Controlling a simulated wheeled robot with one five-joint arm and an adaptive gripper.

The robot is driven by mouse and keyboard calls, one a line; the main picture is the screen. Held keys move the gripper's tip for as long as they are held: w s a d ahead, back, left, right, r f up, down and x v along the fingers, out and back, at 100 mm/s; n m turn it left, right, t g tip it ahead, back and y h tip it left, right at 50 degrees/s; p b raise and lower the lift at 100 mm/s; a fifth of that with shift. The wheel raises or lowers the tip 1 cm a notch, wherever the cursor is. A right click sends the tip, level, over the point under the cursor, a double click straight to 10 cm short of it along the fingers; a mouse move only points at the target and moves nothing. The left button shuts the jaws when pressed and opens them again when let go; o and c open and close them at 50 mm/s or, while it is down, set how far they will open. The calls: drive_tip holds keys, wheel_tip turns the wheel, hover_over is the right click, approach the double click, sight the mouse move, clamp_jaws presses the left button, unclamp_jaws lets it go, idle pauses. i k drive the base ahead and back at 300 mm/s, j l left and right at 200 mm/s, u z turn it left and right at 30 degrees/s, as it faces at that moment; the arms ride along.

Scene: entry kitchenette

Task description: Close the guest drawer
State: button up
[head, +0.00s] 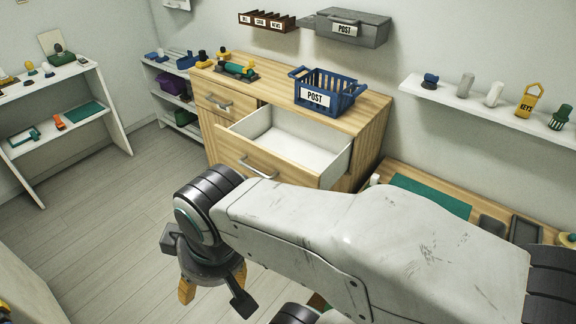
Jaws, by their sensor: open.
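A wooden drawer with a bar handle (259,166) is pulled out from the light wood cabinet (377,122). Its white inside (290,142) looks empty. No label naming it as the guest drawer is legible. A smaller drawer (226,104) to its left is shut. My gripper (211,294) hangs low in front of the open drawer, below and left of its handle, and does not appear to touch it. Its orange-tipped fingers are spread apart with nothing seen between them. My arm covers the cabinet's lower right part.
A blue POST basket (326,93) and a tray of small items (237,70) stand on the cabinet top. A low bench with a green mat (431,196) is at the right. A white shelf unit (113,112) stands at the left. The floor (95,217) between is clear.

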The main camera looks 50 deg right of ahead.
sight(272, 143)
drive_tip(key=z, duration=1.35)
